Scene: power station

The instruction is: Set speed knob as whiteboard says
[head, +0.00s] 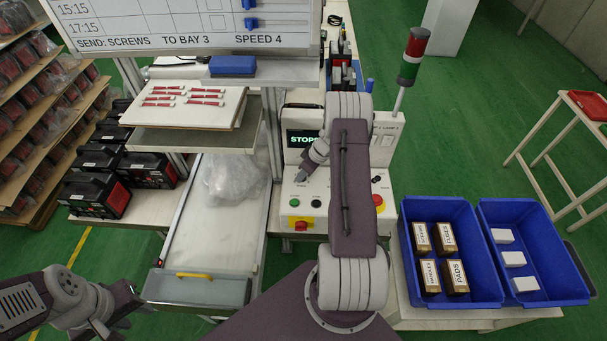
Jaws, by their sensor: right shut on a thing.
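The whiteboard (190,20) at the upper left reads "SEND: SCREWS TO BAY 3 SPEED 4". The control box (345,187) stands in the middle, its dark display (303,139) showing green letters that begin "STOP", partly covered by my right arm. My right gripper (302,177) reaches down to the panel's left part and is shut on the speed knob, which it mostly hides; the knob's setting cannot be read. My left gripper (122,318) is at the lower left, open and empty, far from the box.
The panel also has a green button (294,202), a black button (316,203), a red-yellow switch (300,223) and a red stop button (378,200). A signal lamp (412,58) rises behind. Blue bins (405,262) with boxes stand right; a conveyor (215,245) lies left.

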